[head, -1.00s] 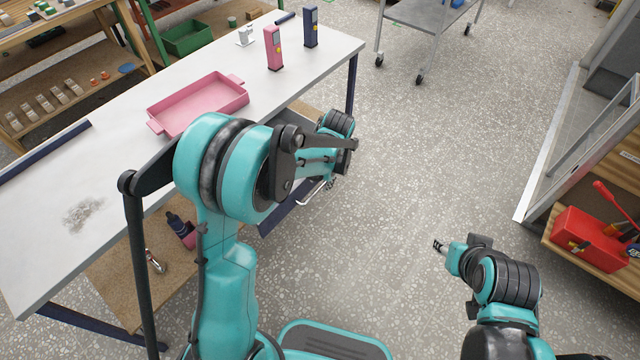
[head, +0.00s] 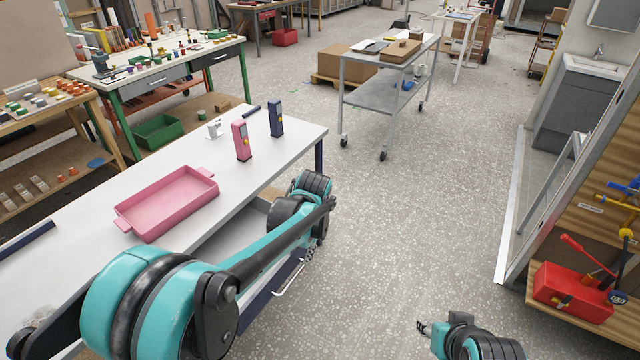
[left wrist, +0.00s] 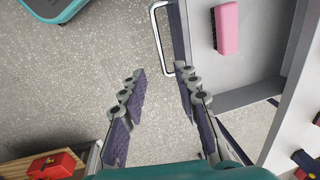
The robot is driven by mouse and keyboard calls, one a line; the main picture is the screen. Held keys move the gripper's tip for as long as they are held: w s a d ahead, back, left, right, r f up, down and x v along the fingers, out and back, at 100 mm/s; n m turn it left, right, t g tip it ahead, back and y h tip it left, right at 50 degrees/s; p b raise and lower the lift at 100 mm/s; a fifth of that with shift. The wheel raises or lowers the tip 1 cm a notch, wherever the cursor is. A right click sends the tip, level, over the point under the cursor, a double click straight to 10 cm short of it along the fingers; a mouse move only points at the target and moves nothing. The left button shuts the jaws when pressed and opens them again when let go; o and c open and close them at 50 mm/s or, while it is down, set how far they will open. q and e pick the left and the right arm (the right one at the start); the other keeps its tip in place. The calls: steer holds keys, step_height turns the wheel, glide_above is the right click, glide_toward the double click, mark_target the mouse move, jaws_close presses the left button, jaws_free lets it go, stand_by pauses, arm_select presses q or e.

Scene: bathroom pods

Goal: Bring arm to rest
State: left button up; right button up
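My left arm reaches across the front of the white workbench (head: 270,140) in the head view. My left gripper (left wrist: 161,76) is open and empty in the left wrist view, its two fingers apart. Just beyond its tips is the metal handle (left wrist: 156,40) of an open grey drawer (left wrist: 262,60); nothing is gripped. In the head view the left gripper is mostly hidden by the arm, near the drawer handle (head: 290,283).
A pink tray (head: 168,203), a pink dispenser (head: 241,141) and a dark blue one (head: 276,119) stand on the bench. A metal cart (head: 385,95) is behind. The floor between is clear.

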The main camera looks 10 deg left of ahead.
arm_select(q)
steer(key=s+a+r+n+t+h, duration=0.1)
steer(key=s+r+n+t, duration=0.1)
steer(key=s, duration=0.7)
steer(key=s+a+r+n+t+h, duration=0.1)
steer(key=s+a+r+n+t, duration=0.1)
steer(key=s, duration=0.7)
steer(key=shift+s+a+r+t, duration=0.15)
steer(key=shift+s+r+t, duration=0.25)
steer(key=shift+r+t, duration=0.6)
